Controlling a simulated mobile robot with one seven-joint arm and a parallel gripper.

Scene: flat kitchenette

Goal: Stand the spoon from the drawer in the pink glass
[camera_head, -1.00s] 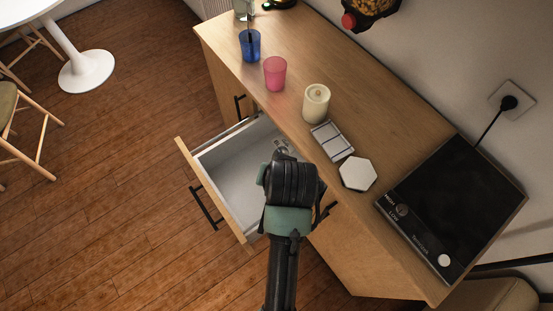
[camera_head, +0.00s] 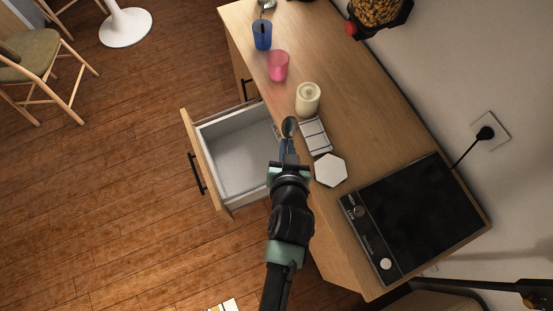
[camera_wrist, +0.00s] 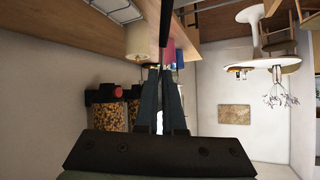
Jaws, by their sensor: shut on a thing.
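My gripper (camera_head: 289,150) is shut on the spoon (camera_head: 289,127), whose dark rounded bowl points up and away from the fingers. In the wrist view the spoon (camera_wrist: 166,22) is a dark narrow shape rising from between the fingertips (camera_wrist: 161,72). The gripper is above the counter's front edge, beside the open drawer. The pink glass (camera_head: 278,66) stands upright on the counter, farther back than the spoon and apart from it. In the wrist view the pink glass (camera_wrist: 170,53) is partly hidden behind the spoon. The drawer (camera_head: 190,165) is pulled out; its visible floor looks empty.
A blue glass (camera_head: 262,37) stands behind the pink one. A cream candle (camera_head: 307,98), a divided tray (camera_head: 315,136) and a white hexagonal coaster (camera_head: 330,170) line the counter near my gripper. A black cooktop (camera_head: 415,215) fills the near right.

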